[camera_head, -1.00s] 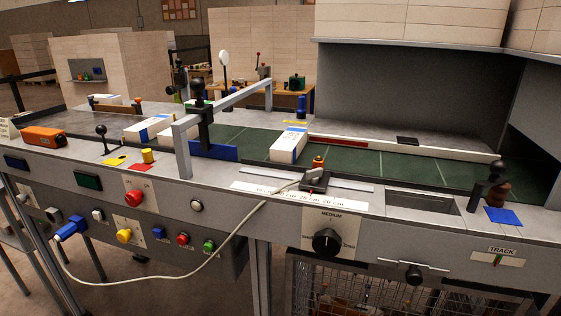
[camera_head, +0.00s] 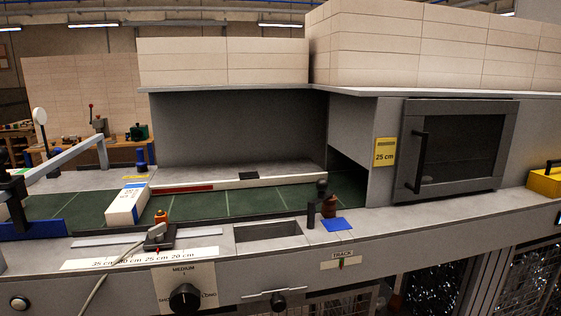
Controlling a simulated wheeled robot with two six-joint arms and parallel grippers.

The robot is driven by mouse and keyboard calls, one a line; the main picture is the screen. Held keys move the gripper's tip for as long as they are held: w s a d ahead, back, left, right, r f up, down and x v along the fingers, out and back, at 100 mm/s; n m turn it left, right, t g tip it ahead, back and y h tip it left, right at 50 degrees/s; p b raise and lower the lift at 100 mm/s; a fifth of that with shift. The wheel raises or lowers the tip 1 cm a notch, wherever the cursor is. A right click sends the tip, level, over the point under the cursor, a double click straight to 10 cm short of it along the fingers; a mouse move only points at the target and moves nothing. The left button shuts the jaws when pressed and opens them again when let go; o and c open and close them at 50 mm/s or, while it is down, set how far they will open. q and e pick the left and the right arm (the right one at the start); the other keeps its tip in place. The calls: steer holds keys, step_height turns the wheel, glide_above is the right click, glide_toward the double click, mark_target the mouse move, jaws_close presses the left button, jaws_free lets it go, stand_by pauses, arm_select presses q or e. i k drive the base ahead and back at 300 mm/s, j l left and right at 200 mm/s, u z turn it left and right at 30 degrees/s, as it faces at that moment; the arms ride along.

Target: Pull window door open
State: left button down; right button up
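The window door (camera_head: 457,149) is a dark glass pane in a grey frame, set in the machine housing at the right. It looks shut. Its black vertical handle (camera_head: 417,162) is on the left side of the door. Neither of my grippers shows in the head view.
A yellow "25 cm" label (camera_head: 386,152) is left of the door, and a yellow box with a black handle (camera_head: 546,179) stands at the far right of the ledge. A white and blue ream (camera_head: 127,204) lies on the green belt (camera_head: 75,205). A black knob (camera_head: 184,298) sticks out in front.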

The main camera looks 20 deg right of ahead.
mark_target(405, 188)
steer(key=z, duration=1.55)
